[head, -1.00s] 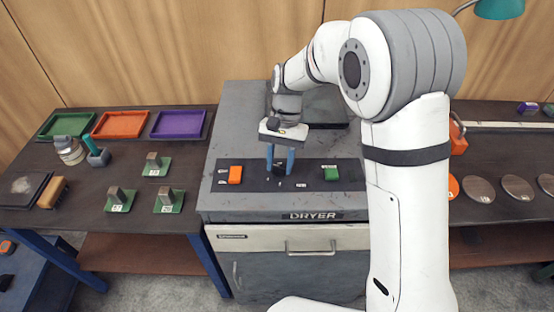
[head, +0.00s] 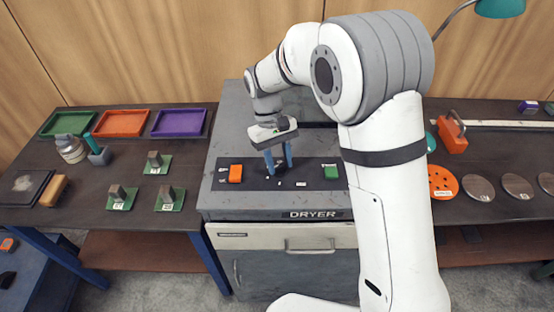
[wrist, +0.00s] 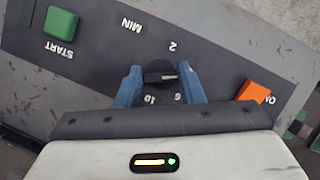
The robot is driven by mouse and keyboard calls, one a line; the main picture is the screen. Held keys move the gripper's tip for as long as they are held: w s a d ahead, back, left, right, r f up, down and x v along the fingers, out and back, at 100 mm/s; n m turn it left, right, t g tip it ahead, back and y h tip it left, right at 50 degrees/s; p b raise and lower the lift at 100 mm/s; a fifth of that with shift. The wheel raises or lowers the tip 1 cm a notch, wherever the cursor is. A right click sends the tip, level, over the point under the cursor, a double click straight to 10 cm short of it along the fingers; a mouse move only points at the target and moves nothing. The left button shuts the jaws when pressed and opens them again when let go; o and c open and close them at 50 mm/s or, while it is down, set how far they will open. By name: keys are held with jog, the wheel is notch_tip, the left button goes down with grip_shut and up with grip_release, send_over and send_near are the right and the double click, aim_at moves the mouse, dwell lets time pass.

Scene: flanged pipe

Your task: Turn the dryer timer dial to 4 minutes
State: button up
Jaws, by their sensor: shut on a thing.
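The dryer (head: 275,213) stands in the middle, with a dark control panel (wrist: 95,58) on its top. The timer dial (wrist: 159,76) is a small black knob on this panel, and a pale pointer line on it points to the right in the wrist view. The marks 2, 10 and 6 show around it; no 4 is visible, and the right finger covers part of the ring. My gripper (head: 278,163) reaches down with its blue fingers on either side of the dial and is shut on it.
An orange switch (head: 236,174) and a green START button (head: 331,172) flank the dial. Left of the dryer is a bench with green, orange and purple trays (head: 179,124) and several small blocks on green bases. Round discs (head: 479,188) lie on the right bench.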

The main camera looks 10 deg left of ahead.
jog(key=shift+w+a+r+n, duration=0.1)
jog(key=shift+a+r+n, duration=0.1)
jog(key=shift+n, duration=0.1)
jog(key=o, duration=0.8)
jog(key=shift+f, duration=0.1)
jog(key=shift+c, duration=0.2)
jog(key=shift+o, duration=1.1)
jog(key=shift+d, duration=0.1)
jog(key=b+v, duration=0.1)
jog(key=v, duration=0.6)
jog(key=shift+r, duration=0.3)
